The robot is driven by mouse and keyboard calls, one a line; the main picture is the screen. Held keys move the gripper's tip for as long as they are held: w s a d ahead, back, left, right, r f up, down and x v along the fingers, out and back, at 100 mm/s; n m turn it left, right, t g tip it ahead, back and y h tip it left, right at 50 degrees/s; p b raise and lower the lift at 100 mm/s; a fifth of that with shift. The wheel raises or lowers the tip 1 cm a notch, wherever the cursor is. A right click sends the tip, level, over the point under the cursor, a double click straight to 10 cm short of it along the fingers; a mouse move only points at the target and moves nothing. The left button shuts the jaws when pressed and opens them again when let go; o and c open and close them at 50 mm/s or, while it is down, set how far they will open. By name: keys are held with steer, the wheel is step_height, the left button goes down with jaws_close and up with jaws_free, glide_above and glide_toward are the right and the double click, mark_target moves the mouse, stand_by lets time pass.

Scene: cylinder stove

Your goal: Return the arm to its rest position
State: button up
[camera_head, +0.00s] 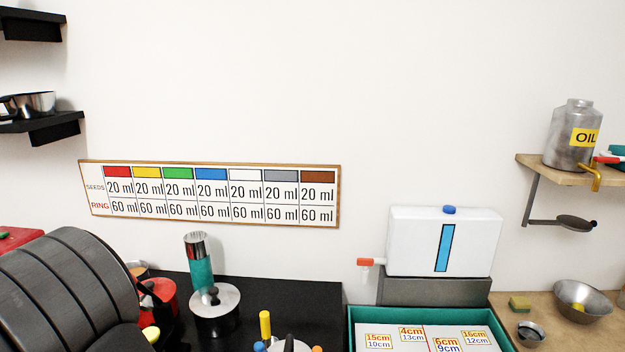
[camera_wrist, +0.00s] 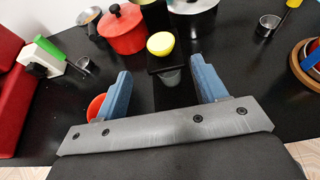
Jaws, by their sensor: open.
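My gripper (camera_wrist: 163,75) shows in the wrist view. Its two blue fingers stand wide apart with nothing held between them. Beyond them are a dark tabletop and a small yellow bowl (camera_wrist: 160,44) on or above a black block-like piece. A red lidded pot (camera_wrist: 122,30) sits just past the left finger. A red rounded thing (camera_wrist: 95,107) is partly hidden by the left finger. I cannot make out the gripper's fingers in the head view.
A white tank (camera_head: 415,245) stands on a grey block. A teal-rimmed tray (camera_head: 352,316) with labels is at the front. A teal cylinder (camera_head: 201,270) and a silver-lidded pot (camera_head: 215,302) stand on the black counter. A metal cup (camera_wrist: 268,25) is at the wrist view's right.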

steer(key=x, duration=1.2)
steer(key=shift+f, duration=0.2)
steer(key=r, duration=0.2)
steer(key=s+r, duration=0.1)
steer(key=r, duration=0.1)
steer(key=shift+s+a, duration=0.1)
steer(key=shift+s, duration=0.05)
steer(key=s, duration=1.7)
steer(key=shift+w+d+f+m+g+h, duration=0.15)
steer(key=shift+w+d+f+m+h, duration=0.9)
steer(key=shift+w+d, duration=1.75)
steer(key=shift+w+d+f+m+g+h, duration=0.2)
steer(key=shift+w+d+f+m+h, duration=0.45)
steer(key=shift+w+d+f, duration=2.15)
steer(key=shift+w+d+r+m+g+h, duration=0.15)
steer(key=shift+w+d+m+h, duration=0.7)
steer(key=shift+w, duration=3.6)
steer(key=shift+d+f+n, duration=0.1)
steer(key=shift+d+n, duration=0.15)
steer(key=shift+d, duration=0.05)
